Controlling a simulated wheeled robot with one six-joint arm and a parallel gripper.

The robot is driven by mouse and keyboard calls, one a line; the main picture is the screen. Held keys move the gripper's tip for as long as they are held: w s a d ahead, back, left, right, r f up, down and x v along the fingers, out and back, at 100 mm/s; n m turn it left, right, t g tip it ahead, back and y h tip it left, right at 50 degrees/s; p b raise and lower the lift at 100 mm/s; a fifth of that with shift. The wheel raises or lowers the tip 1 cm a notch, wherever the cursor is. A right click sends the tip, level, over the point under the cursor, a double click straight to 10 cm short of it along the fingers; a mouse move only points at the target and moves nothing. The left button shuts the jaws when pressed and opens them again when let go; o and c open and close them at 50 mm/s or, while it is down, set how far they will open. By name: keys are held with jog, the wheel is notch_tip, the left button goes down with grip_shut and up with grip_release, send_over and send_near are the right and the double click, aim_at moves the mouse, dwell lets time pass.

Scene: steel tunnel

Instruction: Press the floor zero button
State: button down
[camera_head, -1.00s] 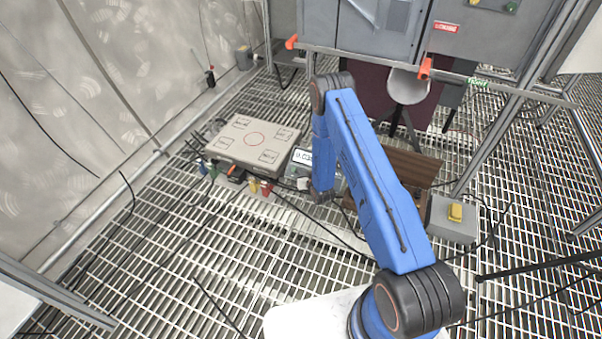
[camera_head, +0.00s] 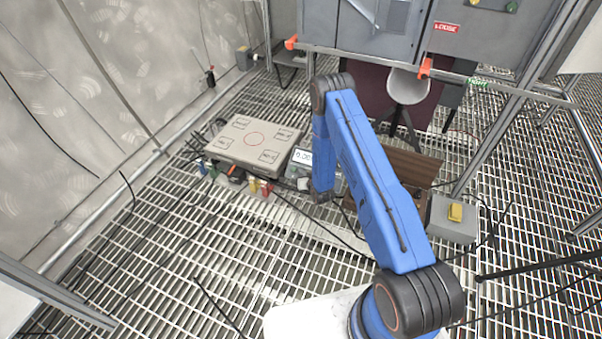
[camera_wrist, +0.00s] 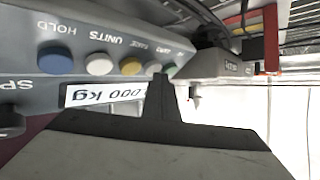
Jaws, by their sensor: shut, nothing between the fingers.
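The scale indicator (camera_head: 302,157) sits beside the flat floor scale (camera_head: 228,143) in the head view, its display starting with 0.00.
A grey box with a yellow button (camera_head: 455,212) stands at the right. A brown slatted crate (camera_head: 408,172) is behind my arm, and a white stool (camera_head: 408,88) stands beyond. Cables cross the grating floor; the left foreground is mostly open.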

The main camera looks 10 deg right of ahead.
jog(key=shift+s+r, duration=0.15)
jog(key=shift+a, duration=0.1)
jog(key=s+r, duration=0.1)
jog(key=a+r, duration=0.1)
jog(key=r, duration=0.1)
jog(key=s+a+r, duration=0.1)
jog(key=r, duration=0.1)
jog(key=shift+s, duration=0.35)
dwell(0.3)
dwell(0.6)
